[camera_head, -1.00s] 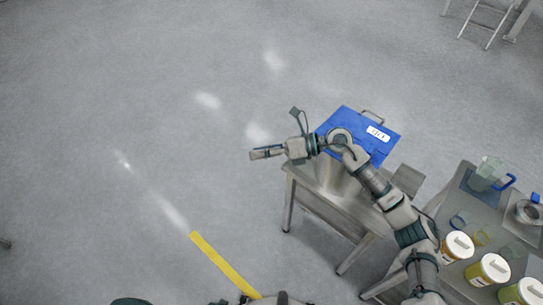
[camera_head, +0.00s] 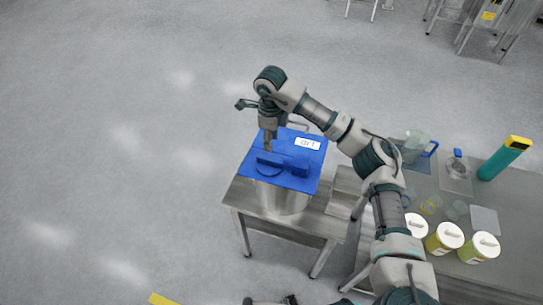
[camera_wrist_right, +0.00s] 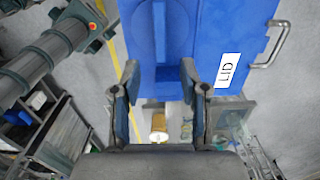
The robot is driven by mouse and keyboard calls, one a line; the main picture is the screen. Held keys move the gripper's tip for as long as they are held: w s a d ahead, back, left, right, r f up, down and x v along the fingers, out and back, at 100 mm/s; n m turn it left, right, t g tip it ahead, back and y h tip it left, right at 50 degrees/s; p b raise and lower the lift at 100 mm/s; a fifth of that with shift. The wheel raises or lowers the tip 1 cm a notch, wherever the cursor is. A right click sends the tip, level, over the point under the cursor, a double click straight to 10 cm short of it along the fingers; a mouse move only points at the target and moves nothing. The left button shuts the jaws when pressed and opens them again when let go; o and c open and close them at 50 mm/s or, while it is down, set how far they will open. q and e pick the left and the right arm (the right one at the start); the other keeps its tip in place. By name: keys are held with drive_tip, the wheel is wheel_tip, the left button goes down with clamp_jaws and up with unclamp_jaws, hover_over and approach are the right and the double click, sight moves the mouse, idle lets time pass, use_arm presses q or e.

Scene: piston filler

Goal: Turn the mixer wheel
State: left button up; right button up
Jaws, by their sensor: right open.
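The blue lid (camera_head: 312,165), labelled LID, covers a steel vessel (camera_head: 280,200) on a steel table. A blue round wheel with a raised bar across it (camera_head: 293,167) sits on the lid; I take it for the mixer wheel. It also shows at the top of the right wrist view (camera_wrist_right: 178,25). My right gripper (camera_head: 268,146) points down just above the wheel's left part. In the right wrist view its two fingers (camera_wrist_right: 160,75) are apart with nothing between them. Whether they touch the bar cannot be told.
A metal handle (camera_head: 298,126) stands at the lid's back edge. On the side table at right are several white-topped tubs (camera_head: 450,236), a clear jug (camera_head: 414,148) and a teal cylinder (camera_head: 505,158). The floor at left is clear.

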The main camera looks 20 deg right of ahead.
hover_over(269, 159)
drive_tip(key=f, duration=0.4)
drive_tip(key=shift+w+a+f+p, duration=0.2)
drive_tip(key=shift+w+f+p, duration=0.1)
drive_tip(key=shift+w, duration=0.1)
drive_tip(key=f, duration=0.3)
drive_tip(key=s+f, duration=0.1)
drive_tip(key=shift+d+f+p, duration=0.2)
drive_tip(key=shift+d+p, duration=0.1)
drive_tip(key=shift+p, duration=0.05)
drive_tip(key=shift+w+d+f, duration=0.3)
drive_tip(key=shift+d+f, duration=0.1)
drive_tip(key=shift+f, duration=0.1)
drive_tip(key=shift+s+a+r, duration=0.1)
drive_tip(key=shift+a+r, duration=0.05)
drive_tip(key=shift+a, duration=0.4)
clamp_jaws()
